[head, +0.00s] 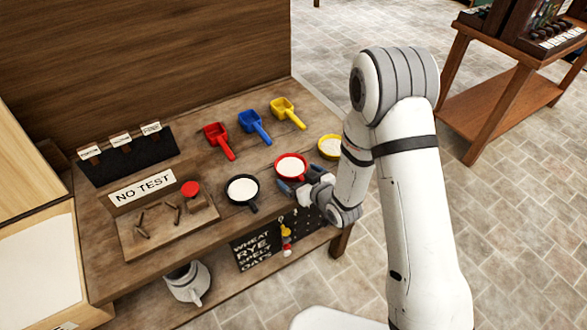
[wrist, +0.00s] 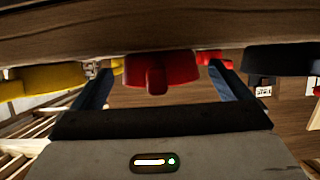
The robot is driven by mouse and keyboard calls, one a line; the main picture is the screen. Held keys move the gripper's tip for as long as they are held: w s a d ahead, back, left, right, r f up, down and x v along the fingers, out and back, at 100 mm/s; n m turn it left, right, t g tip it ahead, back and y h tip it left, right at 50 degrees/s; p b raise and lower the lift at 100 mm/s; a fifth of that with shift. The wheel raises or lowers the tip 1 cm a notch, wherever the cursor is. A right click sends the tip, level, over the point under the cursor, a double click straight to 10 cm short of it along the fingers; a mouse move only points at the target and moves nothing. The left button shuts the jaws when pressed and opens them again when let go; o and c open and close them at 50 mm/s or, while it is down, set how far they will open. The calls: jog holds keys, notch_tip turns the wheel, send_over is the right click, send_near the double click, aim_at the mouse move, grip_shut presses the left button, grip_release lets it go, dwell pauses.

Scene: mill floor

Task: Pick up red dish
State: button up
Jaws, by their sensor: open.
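The red dish (head: 291,165) holds a white powdery fill and stands on the wooden bench near its front edge, between a black dish and a yellow dish. Its handle points toward my gripper (head: 291,188), which is at the front of the dish. In the wrist view the red dish (wrist: 160,70) sits centred between the two open fingers of my gripper (wrist: 162,78), its short handle pointing toward the palm. The fingers stand apart on either side of it, with visible gaps. I cannot tell how far the fingertips reach past the handle.
The black dish (head: 242,189) stands to the left and the yellow dish (head: 330,147) to the right, both close. Red (head: 218,140), blue (head: 254,126) and yellow (head: 287,112) scoops lie behind. A "NO TEST" board (head: 143,187) with a red button is at left.

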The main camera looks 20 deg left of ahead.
aim_at(294, 173)
jog(key=shift+x, duration=1.05)
jog(key=c, duration=0.9)
